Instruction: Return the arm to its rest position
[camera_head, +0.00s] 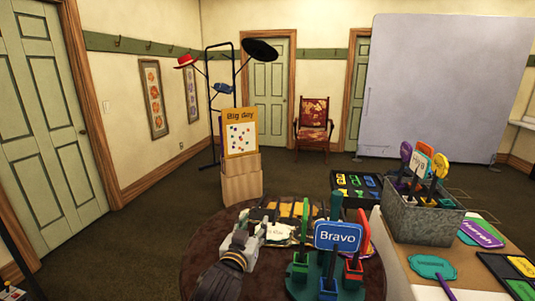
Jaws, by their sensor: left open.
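My left gripper (258,232) is in the lower middle of the head view, low over the round dark brown table (205,247). Its arm comes up from the bottom edge, and the gripper is open. No object shows held in it. Packets or cards lie just past its fingertips, and I cannot tell whether it touches them. To its right stands a green holder (307,283) with a blue "Bravo" sign (338,237) and red and green pieces. My right gripper is not in view.
A metal bin (423,222) of paddle signs stands at right on a table with a teal sign (431,267) and a purple sign. A black tray (352,186) lies behind. A "Big day" board (240,132) stands beyond the round table. Open floor lies to the left.

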